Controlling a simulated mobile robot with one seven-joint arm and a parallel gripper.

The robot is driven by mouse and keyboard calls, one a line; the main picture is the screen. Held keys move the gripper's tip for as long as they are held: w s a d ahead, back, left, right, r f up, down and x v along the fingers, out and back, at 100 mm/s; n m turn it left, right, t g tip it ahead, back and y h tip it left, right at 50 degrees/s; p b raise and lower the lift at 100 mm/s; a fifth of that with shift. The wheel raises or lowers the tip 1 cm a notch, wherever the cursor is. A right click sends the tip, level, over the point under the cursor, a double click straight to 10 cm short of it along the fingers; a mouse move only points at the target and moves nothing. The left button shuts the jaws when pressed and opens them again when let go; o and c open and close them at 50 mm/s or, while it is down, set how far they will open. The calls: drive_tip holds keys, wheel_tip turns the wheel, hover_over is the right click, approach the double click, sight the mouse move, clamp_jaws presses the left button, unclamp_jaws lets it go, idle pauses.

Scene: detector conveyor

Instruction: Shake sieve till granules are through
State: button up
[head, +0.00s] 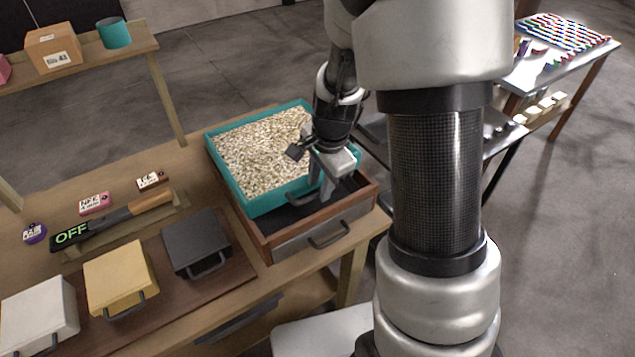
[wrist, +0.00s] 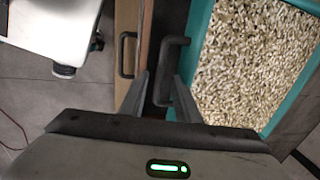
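The sieve (head: 228,184) is a teal-rimmed square tray full of pale granules, resting in a wooden-framed box (head: 262,240) on the table. It also shows in the wrist view (wrist: 197,40). A dark sieve handle (wrist: 160,70) sticks out from its near side. My gripper (head: 322,188) is over the near right of the sieve, pointing down. In the wrist view its two fingers (wrist: 160,90) stand apart, with the handle's bar between them and a small gap visible. The granules still cover the sieve's bottom. What lies under the sieve is mostly hidden.
Left of the box stand a black bin (head: 195,243), a yellow bin (head: 118,278) and a white bin (head: 38,315). Behind them is a black bar reading OFF (head: 75,236) with small labelled blocks. The box front has its own handle (head: 330,238).

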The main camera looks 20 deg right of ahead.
drive_tip(key=shift+w+f, duration=0.15)
drive_tip(key=shift+f, duration=0.55)
clamp_jaws()
